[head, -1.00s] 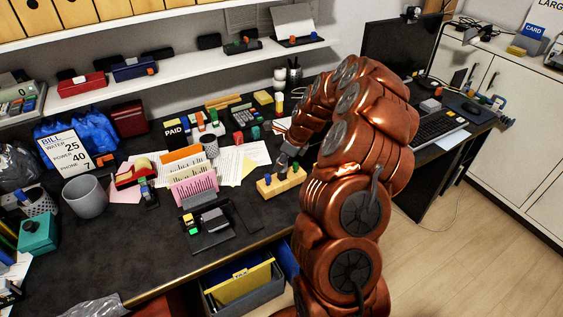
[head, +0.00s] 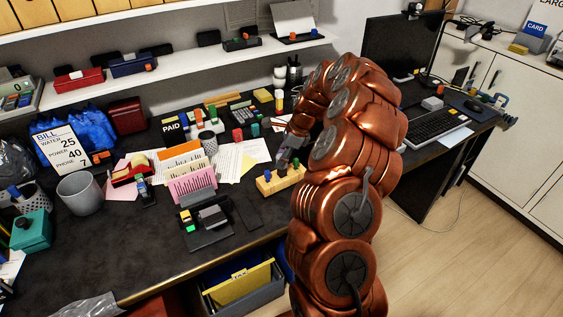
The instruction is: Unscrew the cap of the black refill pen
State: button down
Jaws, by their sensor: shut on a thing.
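A small yellow wooden block (head: 265,186) sits on the dark desk near its front edge, left of my arm. Several short upright pens stand in it; a blue one (head: 267,175) is at the left end. A dark one (head: 283,169), apparently the black refill pen, stands in the middle. My gripper (head: 284,161) comes down over the block from the upper right, with its fingers shut at the top of this dark pen. The cap is too small to tell apart from the pen, and my arm and fingers hide part of it.
A pink and orange letter holder (head: 193,185) and a black tray (head: 208,235) stand left of the block. Papers (head: 258,150) and small coloured items lie behind it. A keyboard (head: 436,127) and monitor are at the right. Bare desk shows just left of the block.

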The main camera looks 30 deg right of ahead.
dwell(0.3)
jog(key=n+b, duration=0.1)
jog(key=n+g, duration=0.1)
jog(key=n, duration=0.1)
jog(key=shift+f+y+b, duration=0.2)
jog(key=shift+y+b, duration=0.1)
jog(key=shift+b, duration=0.1)
jog(key=shift+r+n, duration=0.2)
jog(key=shift+n, duration=0.4)
jog(key=shift+f+n+g+b, duration=0.2)
jog(key=shift+n+g+b, duration=0.5)
jog(key=shift+n, duration=0.4)
jog(key=shift+s+r+n+g, duration=0.15)
jog(key=shift+n+g, duration=0.25)
jog(key=shift+n, duration=0.6)
